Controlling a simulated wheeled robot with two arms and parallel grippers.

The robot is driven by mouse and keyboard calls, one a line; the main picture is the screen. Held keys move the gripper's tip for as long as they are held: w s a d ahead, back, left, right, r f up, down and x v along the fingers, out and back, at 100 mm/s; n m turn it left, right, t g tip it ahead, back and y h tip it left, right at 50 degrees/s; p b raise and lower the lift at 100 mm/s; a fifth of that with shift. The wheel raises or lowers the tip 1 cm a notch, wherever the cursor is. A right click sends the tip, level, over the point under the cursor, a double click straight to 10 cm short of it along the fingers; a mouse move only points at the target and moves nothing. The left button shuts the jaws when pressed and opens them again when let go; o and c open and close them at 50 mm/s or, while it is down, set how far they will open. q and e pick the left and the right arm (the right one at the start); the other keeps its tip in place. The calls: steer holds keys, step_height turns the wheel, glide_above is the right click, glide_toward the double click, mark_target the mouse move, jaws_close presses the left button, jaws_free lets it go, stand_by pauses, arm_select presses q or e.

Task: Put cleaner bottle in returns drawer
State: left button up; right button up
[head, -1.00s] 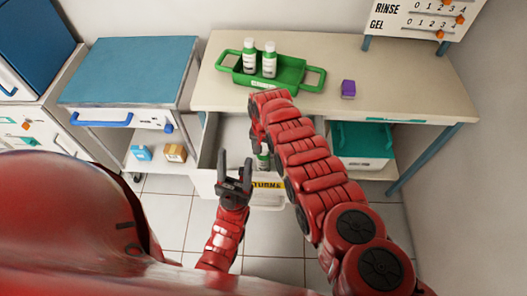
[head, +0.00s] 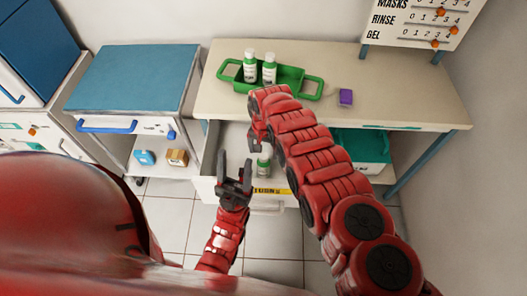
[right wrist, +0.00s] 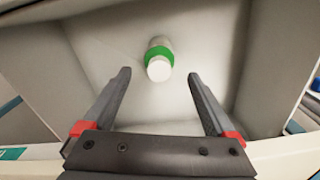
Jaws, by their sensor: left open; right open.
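A small white bottle with a green band (head: 264,167) is inside the open returns drawer (head: 210,160). In the right wrist view the bottle (right wrist: 160,57) is on the drawer floor (right wrist: 115,45), near the wall at the top of the picture. My right gripper (right wrist: 158,80) is open and empty above the drawer, with its fingers apart on either side of the line to the bottle. In the head view it is mostly hidden by my right arm. My left gripper (head: 235,175) is open and empty near the drawer's front.
Two similar bottles (head: 250,67) (head: 269,69) stand in a green tray (head: 312,88) on the desk (head: 400,100). A purple block (head: 346,97) is to its right. A green bin (head: 365,147) is under the desk. A blue-topped cart (head: 135,75) stands at left.

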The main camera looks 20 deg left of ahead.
steer(key=shift+s+r+p, duration=0.1)
steer(key=shift+r+p, duration=0.2)
steer(key=shift+r, duration=0.9)
step_height(320, 180, up, 5)
steer(key=shift+f+b, duration=0.1)
steer(key=shift+b, duration=0.5)
